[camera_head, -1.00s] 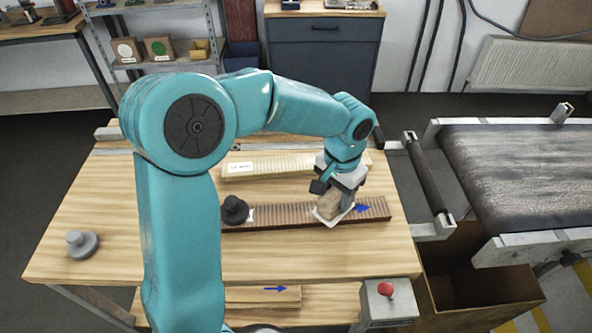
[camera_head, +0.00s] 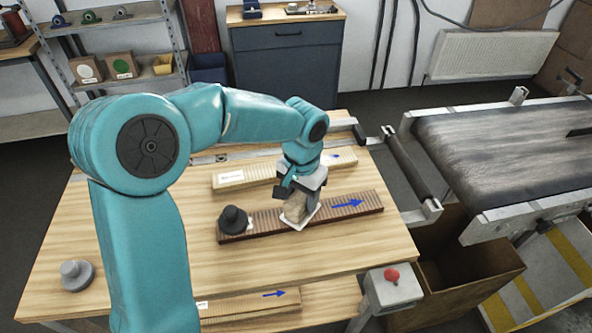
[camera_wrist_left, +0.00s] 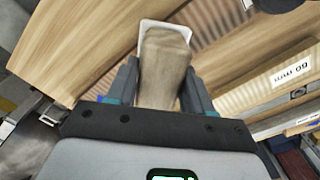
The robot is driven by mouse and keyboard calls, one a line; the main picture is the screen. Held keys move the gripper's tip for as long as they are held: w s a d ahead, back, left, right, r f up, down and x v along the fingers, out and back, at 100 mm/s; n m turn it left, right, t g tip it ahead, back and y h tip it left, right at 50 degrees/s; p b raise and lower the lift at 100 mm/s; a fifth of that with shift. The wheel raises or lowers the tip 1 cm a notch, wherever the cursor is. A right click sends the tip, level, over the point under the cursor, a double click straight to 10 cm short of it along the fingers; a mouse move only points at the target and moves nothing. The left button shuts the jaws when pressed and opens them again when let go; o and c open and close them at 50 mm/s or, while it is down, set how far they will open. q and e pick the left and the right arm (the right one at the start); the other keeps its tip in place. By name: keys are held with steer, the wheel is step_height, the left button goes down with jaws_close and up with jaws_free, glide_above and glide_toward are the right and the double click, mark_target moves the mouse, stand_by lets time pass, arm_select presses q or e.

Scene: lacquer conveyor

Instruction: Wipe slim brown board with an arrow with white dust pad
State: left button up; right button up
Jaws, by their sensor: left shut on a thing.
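The slim brown board (camera_head: 264,219) with a blue arrow near its right end lies on the wooden table in the head view. A black knobbed weight (camera_head: 234,220) sits on its left end. My left gripper (camera_head: 297,197) is shut on the wooden grip of the white dust pad (camera_head: 304,222), which rests on the board around its middle, left of the arrow. In the left wrist view the wooden grip (camera_wrist_left: 163,70) stands between the two fingers, with the pad's white edge (camera_wrist_left: 150,23) beyond it. The right gripper is not in view.
A pale board (camera_head: 232,178) with an arrow lies behind the brown one. A grey weight (camera_head: 77,275) stands at the table's left. Another pale board (camera_head: 235,308) lies lower in front. A red button box (camera_head: 392,287), a cardboard bin (camera_head: 470,255) and a conveyor (camera_head: 500,150) are at the right.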

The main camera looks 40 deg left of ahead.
arm_select(q)
step_height(320, 180, up, 2)
steer(key=shift+w, duration=0.15)
steer(key=shift+d+r+p, duration=0.15)
steer(key=shift+r+p, duration=0.35)
steer(key=shift+p, duration=0.05)
step_height(320, 180, up, 5)
steer(key=p, duration=0.4)
steer(key=shift+f, duration=0.1)
